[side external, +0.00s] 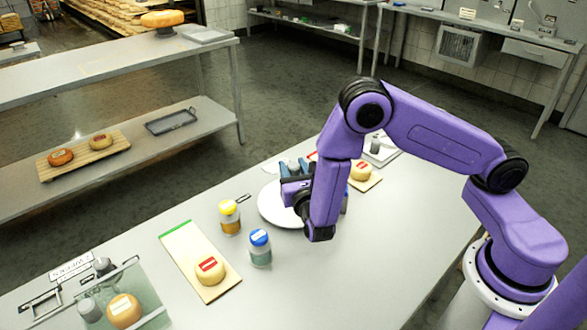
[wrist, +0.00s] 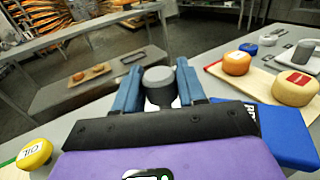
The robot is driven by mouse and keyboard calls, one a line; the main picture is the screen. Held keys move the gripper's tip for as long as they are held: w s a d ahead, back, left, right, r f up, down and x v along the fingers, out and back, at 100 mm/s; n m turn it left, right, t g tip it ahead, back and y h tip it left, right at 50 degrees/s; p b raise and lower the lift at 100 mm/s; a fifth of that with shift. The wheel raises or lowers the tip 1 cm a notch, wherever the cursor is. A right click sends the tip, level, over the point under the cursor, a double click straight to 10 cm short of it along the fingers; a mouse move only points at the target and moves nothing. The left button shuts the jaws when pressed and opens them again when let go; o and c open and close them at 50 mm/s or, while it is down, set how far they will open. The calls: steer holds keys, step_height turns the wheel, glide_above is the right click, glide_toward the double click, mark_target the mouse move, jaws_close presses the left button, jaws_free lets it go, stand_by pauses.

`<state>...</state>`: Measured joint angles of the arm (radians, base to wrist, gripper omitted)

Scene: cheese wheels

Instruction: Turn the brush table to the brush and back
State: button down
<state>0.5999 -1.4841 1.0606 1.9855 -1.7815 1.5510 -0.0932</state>
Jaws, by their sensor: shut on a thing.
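A white round table (side external: 271,206) lies flat on the workbench and is partly covered by my arm in the side view. My gripper (side external: 290,172) is over its far right part. In the wrist view the blue fingers of my gripper (wrist: 156,76) are closed around a grey round-topped knob (wrist: 158,84). Whether the knob joins the white table is hidden. A blue block (wrist: 276,135) with letters starting "BR" lies right of the gripper in the wrist view, partly covered by it; it may be the brush. No cheese wheel shows on the visible part of the table.
A yellow-capped jar (side external: 229,217) and a blue-capped jar (side external: 260,247) stand near the white table. A board (side external: 190,254) holds a red-labelled cheese (side external: 210,270). Behind my arm is another cheese (side external: 360,171). A clear tank (side external: 150,295) stands front left. The right front bench is clear.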

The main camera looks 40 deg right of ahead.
steer(key=shift+a+m+g+h, duration=0.1)
steer(key=shift+m+g+h, duration=1.85)
steer(key=shift+h, duration=0.55)
steer(key=shift+m+g+h, duration=1.6)
steer(key=shift+m+g, duration=0.35)
steer(key=shift+g, duration=0.4)
steer(key=shift+m+g+h, duration=0.4)
steer(key=shift+m+g, duration=1.05)
steer(key=shift+g, duration=0.8)
steer(key=shift+m+g+h, duration=0.4)
steer(key=shift+m+g, duration=1.05)
steer(key=shift+g, duration=0.8)
steer(key=shift+m+g, duration=0.6)
steer(key=shift+g, duration=0.3)
steer(key=c, duration=0.8)
jaws_free()
